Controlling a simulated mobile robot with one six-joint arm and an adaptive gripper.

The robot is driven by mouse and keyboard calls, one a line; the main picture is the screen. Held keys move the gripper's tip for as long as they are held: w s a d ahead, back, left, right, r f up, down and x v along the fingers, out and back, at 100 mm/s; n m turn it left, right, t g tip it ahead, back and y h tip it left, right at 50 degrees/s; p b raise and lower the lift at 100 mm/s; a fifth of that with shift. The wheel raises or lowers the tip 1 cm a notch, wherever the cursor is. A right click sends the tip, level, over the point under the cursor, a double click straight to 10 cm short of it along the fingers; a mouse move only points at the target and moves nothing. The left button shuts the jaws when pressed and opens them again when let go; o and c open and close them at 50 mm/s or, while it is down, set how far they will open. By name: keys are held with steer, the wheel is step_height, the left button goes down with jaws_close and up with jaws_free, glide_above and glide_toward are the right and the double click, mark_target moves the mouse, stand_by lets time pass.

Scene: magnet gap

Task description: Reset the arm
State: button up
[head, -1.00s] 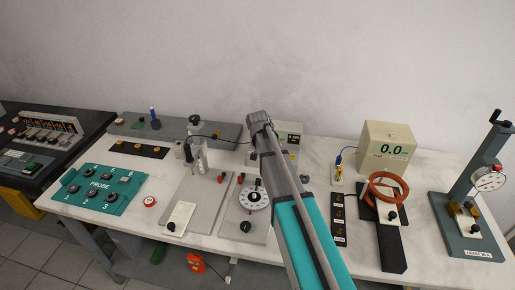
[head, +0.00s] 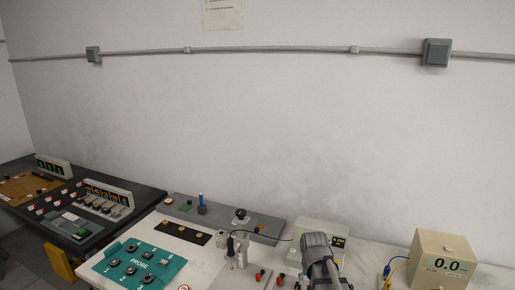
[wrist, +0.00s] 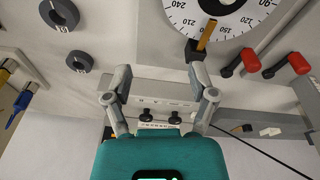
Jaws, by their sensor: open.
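My arm (head: 322,262) rises into the bottom of the head view, right of the middle, with its grey wrist over the bench. The gripper's fingers cannot be made out there. In the wrist view my gripper (wrist: 160,82) is open, its two grey fingers spread wide with nothing between them. Past the fingers is a white dial (wrist: 222,18) with a yellow-brown pointer, at the top of the view. Red-ended terminals (wrist: 290,66) lie to its right. The fingers appear clear of these parts.
A cream display box (head: 438,262) reading 0.0 stands at right. A teal probe panel (head: 138,265) lies at left. A grey plate (head: 222,216) with a blue post lies at the back. A black console (head: 75,210) is far left.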

steer(key=s+r+n+g+p, duration=0.1)
steer(key=s+n, duration=0.1)
steer(key=s, duration=0.9)
steer(key=shift+s+a+r+g+y, duration=0.3)
steer(key=shift+a+y, duration=0.1)
steer(key=shift+a, duration=0.05)
